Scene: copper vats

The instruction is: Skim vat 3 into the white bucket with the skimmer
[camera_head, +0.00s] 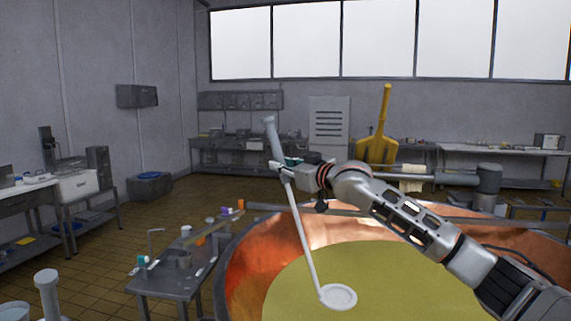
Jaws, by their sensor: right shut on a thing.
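My right gripper (281,168) is shut on the long white handle of the skimmer (304,228), near its upper part. The skimmer tilts, with its round white head (339,296) low and its handle top up to the left. The head shows against the yellow-green liquid (390,285) in the copper vat (252,262). I cannot tell whether the head touches the liquid. No number shows on the vat. My left gripper is not in view. I cannot make out the white bucket for certain.
A small grey table (172,282) with cups and small items stands left of the vat. A bar (320,211) runs across the vat's far side. A yellow paddle (381,135) stands behind. Benches (240,142) line the back wall. The tiled floor at left centre is clear.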

